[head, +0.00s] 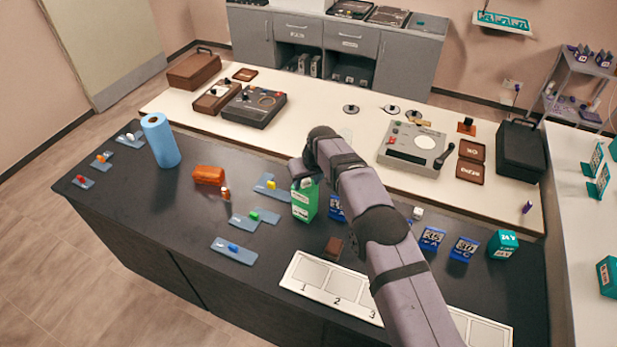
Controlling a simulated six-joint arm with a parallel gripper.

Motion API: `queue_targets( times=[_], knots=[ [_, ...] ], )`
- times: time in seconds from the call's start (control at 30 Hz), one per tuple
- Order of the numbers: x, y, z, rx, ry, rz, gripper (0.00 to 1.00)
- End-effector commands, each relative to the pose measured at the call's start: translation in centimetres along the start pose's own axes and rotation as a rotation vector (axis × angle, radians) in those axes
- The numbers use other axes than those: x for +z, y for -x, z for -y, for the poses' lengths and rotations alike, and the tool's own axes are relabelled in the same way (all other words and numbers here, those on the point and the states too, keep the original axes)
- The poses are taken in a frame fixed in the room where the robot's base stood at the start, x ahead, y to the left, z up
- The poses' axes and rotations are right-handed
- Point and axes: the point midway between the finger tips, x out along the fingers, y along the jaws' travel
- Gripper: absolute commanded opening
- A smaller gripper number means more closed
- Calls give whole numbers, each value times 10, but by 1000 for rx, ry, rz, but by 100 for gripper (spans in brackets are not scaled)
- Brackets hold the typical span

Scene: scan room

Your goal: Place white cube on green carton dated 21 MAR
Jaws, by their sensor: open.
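A green carton (305,205) with white label patches stands upright near the middle of the dark counter. Its date is too small to read. A small whitish piece (306,183) shows at its top, just under my gripper (301,178). I cannot tell whether it is the white cube or part of the carton, nor whether it touches the fingers. My gripper is open and points down over the carton; its fingertips are small and partly hidden by my arm. Another small white block (417,213) shows right of my arm, with its base partly hidden.
Blue cartons (432,239) and a teal carton (503,243) stand to the right. A numbered white board (330,284) lies in front, partly behind my arm. Blue-grey cards with small coloured pieces (233,248), an orange packet (209,175) and a blue roll (160,140) are left.

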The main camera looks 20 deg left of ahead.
Motion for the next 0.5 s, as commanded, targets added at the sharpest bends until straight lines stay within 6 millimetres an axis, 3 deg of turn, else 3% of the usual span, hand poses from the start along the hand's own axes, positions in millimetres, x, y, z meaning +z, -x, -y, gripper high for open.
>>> queue_targets(
  times=[0.27, 0.5],
  knots=[
    [-2, 12, 0, 0, 0, -2, 41],
    [-1, 37, 0, 1, 0, -3, 41]
  ],
)
